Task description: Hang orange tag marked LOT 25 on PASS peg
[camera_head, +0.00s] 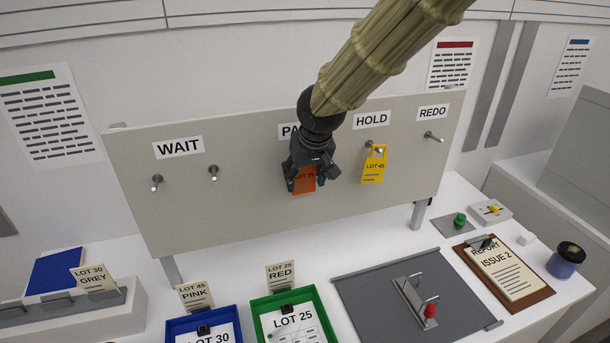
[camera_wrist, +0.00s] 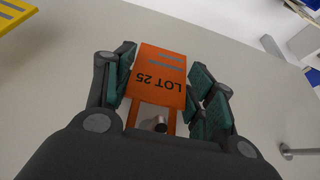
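The orange tag marked LOT 25 (camera_head: 304,181) is against the board below the PASS label (camera_head: 288,131), which my arm partly covers. In the wrist view the orange tag (camera_wrist: 160,76) lies between my fingers, its lettering upside down. A grey peg end (camera_wrist: 160,124) shows inside the tag's frame-like loop. My gripper (camera_head: 314,180) is at the board around the tag. Its fingers (camera_wrist: 165,88) look spread, one on each side of the tag; any slight contact is hard to judge. The PASS peg is hidden behind my gripper in the head view.
A yellow LOT 40 tag (camera_head: 374,167) hangs under HOLD, close to the right of my gripper. Bare pegs show below WAIT (camera_head: 157,182), right of it (camera_head: 213,172), and below REDO (camera_head: 432,137). Blue (camera_head: 175,326) and green (camera_head: 259,304) trays stand on the bench below.

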